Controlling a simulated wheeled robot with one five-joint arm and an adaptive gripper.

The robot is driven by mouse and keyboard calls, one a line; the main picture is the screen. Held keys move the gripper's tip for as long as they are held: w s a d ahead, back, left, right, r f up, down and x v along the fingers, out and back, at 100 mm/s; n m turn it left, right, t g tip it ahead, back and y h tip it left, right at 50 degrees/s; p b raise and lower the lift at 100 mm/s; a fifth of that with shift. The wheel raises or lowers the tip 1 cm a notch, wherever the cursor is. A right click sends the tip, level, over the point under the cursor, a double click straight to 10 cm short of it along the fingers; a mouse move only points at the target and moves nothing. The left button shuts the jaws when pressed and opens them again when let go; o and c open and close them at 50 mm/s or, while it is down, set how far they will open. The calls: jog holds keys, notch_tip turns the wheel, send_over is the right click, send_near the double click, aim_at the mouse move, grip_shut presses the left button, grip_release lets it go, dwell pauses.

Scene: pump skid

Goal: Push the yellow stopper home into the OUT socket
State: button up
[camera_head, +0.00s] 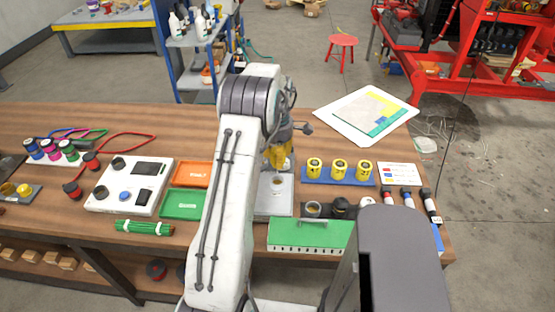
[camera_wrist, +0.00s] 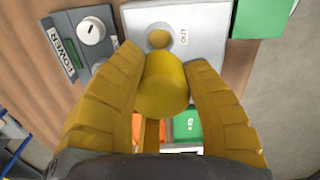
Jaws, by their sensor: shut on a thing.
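The yellow stopper (camera_wrist: 162,85) is between the two yellow fingers of my gripper (camera_wrist: 162,58) in the wrist view. My gripper is shut on it. A round brass-coloured socket (camera_wrist: 159,38) beside a label that seems to read OUT lies in a light grey plate (camera_wrist: 205,22), just beyond the stopper's far end. I cannot tell whether the stopper touches the socket. In the head view my gripper (camera_head: 278,155) points down over the grey plate (camera_head: 278,207), and the stopper cannot be made out there.
A dark box marked POWER with a white knob (camera_wrist: 91,30) stands left of the plate in the wrist view. In the head view, a blue rack with yellow cylinders (camera_head: 340,168) stands right of the plate, a green box (camera_head: 310,235) in front, and orange (camera_head: 190,174) and green trays (camera_head: 180,204) left.

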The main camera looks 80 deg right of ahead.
jog(key=b, duration=0.4)
send_over(277, 175)
jog(key=a, duration=0.2)
jog(key=shift+s+f, duration=0.2)
jog(key=shift+f, duration=2.45)
jog(key=shift+f+b, duration=1.15)
jog(key=shift+f, duration=0.6)
jog(key=o, duration=1.3)
jog(key=shift+c, duration=0.2)
jog(key=shift+r, duration=0.15)
notch_tip(277, 175, up, 12)
jog(key=shift+f, duration=0.15)
